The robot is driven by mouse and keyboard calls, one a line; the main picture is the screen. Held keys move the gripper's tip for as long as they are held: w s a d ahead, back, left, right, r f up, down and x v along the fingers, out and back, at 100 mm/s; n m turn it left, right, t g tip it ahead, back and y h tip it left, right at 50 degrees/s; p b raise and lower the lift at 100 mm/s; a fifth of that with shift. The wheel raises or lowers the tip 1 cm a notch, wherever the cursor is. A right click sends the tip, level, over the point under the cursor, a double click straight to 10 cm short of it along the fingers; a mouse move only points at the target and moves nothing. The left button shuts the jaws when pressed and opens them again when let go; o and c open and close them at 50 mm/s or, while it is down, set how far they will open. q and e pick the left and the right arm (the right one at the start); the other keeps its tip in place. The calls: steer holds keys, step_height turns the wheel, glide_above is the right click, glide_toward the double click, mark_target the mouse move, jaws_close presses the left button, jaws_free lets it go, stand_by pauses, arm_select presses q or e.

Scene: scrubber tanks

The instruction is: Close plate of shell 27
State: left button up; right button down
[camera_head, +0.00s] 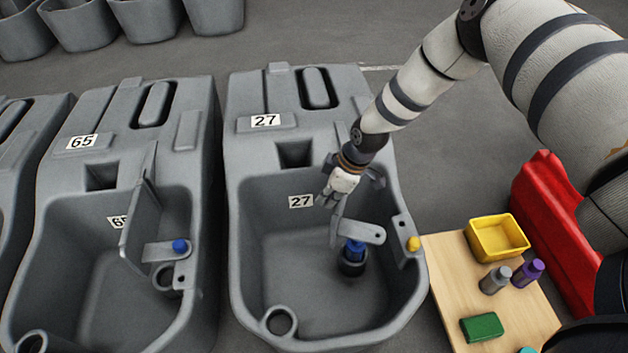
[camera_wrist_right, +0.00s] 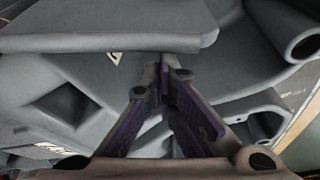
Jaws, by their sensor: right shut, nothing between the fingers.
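Shell 27 is the grey tank (camera_head: 240,200) in the middle of the head view, with "27" labels on its top and inner wall. Its grey plate (camera_head: 338,222) stands on edge inside the basin, seen nearly edge-on, with a flat tab (camera_head: 362,233) reaching right. A yellow knob (camera_head: 413,243) sits on the right rim, apart from the tab. My right gripper (camera_head: 328,199) is shut and empty beside the plate's upper part; whether it touches is unclear. In the wrist view, the closed fingers (camera_wrist_right: 165,75) are just below a broad grey panel edge (camera_wrist_right: 110,38), probably the plate. My left gripper is out of view.
A blue-topped piece (camera_head: 354,250) stands in the basin under the tab. Tank 65 (camera_head: 75,215) is to the left, its plate upright. A wooden table (camera_head: 450,290) with a yellow bin (camera_head: 498,238) and bottles stands right, beside a red barrier (camera_head: 553,215).

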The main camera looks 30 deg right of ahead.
steer(key=s+d+n, duration=0.1)
steer(key=s, duration=0.1)
steer(key=s+d+n+g, duration=0.1)
steer(key=d+n, duration=0.1)
steer(key=shift+s+d+n+y, duration=0.15)
steer(key=shift+s+n+y, duration=0.15)
steer(key=shift+s, duration=0.1)
steer(key=shift+s+d, duration=0.6)
steer(key=shift+d, duration=0.15)
